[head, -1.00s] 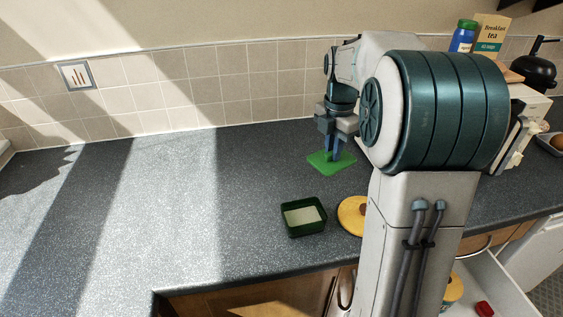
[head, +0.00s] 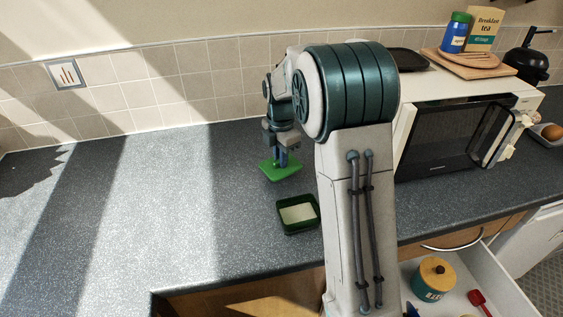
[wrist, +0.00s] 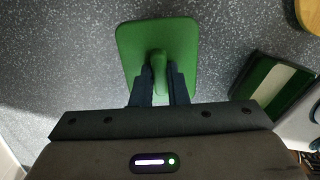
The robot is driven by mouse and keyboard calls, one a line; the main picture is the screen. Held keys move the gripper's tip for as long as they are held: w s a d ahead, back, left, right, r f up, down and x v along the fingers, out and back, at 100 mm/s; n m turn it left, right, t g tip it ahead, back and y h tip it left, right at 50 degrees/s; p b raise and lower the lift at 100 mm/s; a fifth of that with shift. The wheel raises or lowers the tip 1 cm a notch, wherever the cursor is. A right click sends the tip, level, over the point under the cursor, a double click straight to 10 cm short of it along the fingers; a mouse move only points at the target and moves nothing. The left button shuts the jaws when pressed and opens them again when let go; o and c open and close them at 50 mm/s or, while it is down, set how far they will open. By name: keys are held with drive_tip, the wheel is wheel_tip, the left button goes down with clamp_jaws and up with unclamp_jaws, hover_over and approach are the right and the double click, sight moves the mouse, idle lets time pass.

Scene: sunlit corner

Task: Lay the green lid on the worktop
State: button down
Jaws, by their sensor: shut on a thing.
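The green lid (head: 281,171) is a flat rounded rectangle, held roughly level over the worktop (head: 185,225), behind the dark green tub. My gripper (head: 282,158) points down and is shut on the lid's upright handle. In the wrist view the lid (wrist: 133,40) extends beyond the fingers, with its handle (wrist: 158,65) between the fingertips (wrist: 158,85). I cannot tell whether the lid's underside touches the worktop. The open tub (head: 284,228) has pale contents and also shows at the right of the wrist view (wrist: 243,82), apart from the lid.
Worktop left of the lid is clear, partly in bright sun. A tiled wall (head: 150,95) runs behind. A microwave (head: 440,140) stands right of my arm. An open drawer (head: 490,262) holds a yellow-lidded pot (head: 433,278) and a red scoop (head: 480,300). A yellow round thing (wrist: 308,12) lies beyond the tub.

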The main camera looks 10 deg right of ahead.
drive_tip(key=shift+f, duration=1.35)
drive_tip(key=shift+f, duration=0.1)
drive_tip(key=shift+f, duration=0.15)
drive_tip(key=c, duration=1.4)
unclamp_jaws()
drive_tip(key=shift+c, duration=0.2)
